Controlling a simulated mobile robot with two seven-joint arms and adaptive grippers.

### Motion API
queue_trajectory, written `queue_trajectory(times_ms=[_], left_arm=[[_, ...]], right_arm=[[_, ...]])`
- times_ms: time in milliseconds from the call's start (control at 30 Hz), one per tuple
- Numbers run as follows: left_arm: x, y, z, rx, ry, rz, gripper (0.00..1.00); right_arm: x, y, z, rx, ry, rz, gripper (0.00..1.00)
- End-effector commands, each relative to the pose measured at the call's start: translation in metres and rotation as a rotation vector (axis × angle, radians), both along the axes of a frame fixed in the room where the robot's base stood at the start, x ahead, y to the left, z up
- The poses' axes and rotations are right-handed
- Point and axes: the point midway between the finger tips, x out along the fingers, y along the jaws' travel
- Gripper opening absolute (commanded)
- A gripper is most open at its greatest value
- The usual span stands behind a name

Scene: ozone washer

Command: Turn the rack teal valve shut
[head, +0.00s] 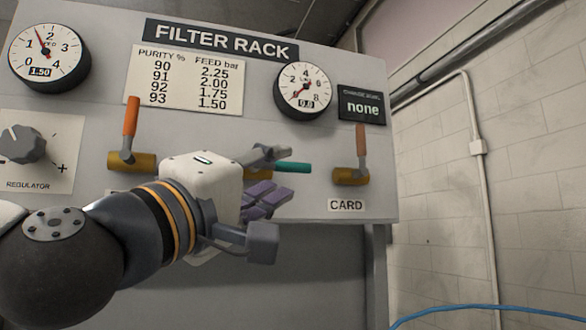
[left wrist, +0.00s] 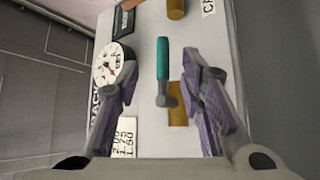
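The teal valve handle (head: 293,167) sticks out to the right in the head view, about level, from a brass body (head: 258,173) mostly hidden behind my left gripper. In the left wrist view the teal handle (left wrist: 162,58) and its grey stem stand between the two fingers, above the brass body (left wrist: 178,117). My left gripper (head: 268,172) is open in front of the valve, with purple pads apart on either side of it (left wrist: 168,100). No contact with the handle is clear. My right gripper is not in view.
An orange-handled valve (head: 130,117) stands upright to the left. Gauges (head: 303,90) and a regulator knob (head: 22,145) are on the panel. A blue hose (head: 480,310) lies lower right.

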Motion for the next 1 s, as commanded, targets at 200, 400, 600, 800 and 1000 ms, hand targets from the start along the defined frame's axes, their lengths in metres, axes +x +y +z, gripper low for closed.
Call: queue_trajectory(times_ms=[200, 400, 600, 800, 1000], left_arm=[[0.034, -0.022, 0.016, 0.001, 0.002, 0.0, 0.35], [0.043, -0.027, 0.021, 0.001, 0.002, 0.0, 0.35], [0.043, -0.027, 0.02, 0.001, 0.002, 0.0, 0.31], [0.043, -0.027, 0.02, 0.001, 0.002, 0.0, 0.0], [0.044, -0.027, 0.02, 0.0, 0.002, 0.0, 0.0]], right_arm=[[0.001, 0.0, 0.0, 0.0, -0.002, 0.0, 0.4], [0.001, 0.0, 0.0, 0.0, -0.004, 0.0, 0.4], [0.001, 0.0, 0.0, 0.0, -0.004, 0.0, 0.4], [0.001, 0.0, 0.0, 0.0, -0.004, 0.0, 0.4], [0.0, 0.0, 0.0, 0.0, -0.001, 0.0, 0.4]])
